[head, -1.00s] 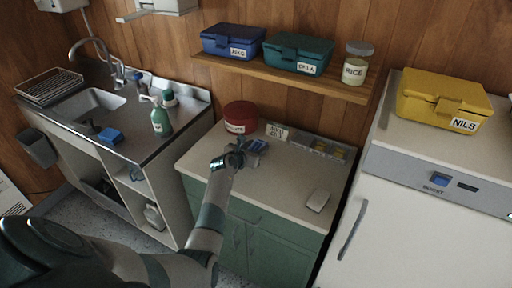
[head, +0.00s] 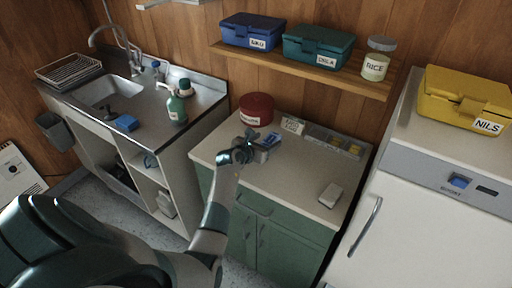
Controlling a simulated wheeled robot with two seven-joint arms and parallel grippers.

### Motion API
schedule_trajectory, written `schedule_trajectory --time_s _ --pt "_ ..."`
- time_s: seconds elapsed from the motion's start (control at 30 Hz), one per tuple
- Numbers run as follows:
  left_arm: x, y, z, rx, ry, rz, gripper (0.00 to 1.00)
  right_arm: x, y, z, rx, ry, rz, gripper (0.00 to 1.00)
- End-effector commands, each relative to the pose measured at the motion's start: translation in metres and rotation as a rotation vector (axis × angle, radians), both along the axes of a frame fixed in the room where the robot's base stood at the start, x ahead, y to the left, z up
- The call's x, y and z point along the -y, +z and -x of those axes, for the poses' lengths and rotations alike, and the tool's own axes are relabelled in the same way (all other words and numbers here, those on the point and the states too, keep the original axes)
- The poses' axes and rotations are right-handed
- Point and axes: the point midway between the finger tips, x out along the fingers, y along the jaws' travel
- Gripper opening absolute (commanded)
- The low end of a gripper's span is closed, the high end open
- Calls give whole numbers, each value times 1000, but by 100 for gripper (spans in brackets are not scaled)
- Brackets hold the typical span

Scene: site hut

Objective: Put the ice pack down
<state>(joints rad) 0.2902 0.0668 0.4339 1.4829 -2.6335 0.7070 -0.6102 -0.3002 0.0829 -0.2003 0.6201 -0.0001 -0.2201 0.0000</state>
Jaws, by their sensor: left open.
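A blue pack (head: 271,138), which looks like the ice pack, is at the back of the pale countertop (head: 285,183), right beside my left gripper's fingers. My left gripper (head: 257,146) is open at the pack's near left side. The gripper partly hides the pack, and I cannot tell whether they touch. The pack appears to rest on the counter. My right gripper is not in view.
A red tin (head: 257,109) stands behind the gripper. A small sign (head: 292,125) and a grey divided tray (head: 333,142) line the back. A white block (head: 330,195) lies at the front right. The counter's middle is clear. A white fridge (head: 425,205) stands at right.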

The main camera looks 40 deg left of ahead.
Motion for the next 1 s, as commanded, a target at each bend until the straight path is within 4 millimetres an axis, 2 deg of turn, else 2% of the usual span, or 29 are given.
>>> schedule_trajectory --time_s 0.3,0.5,0.7,1.0 --pt "3 17 45 0 0 -1 64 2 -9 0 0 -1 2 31" --pt "4 26 66 1 0 -1 64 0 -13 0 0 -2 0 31" --pt "5 30 74 0 0 0 64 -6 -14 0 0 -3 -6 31" --pt "5 31 75 0 0 0 64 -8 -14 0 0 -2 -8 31"
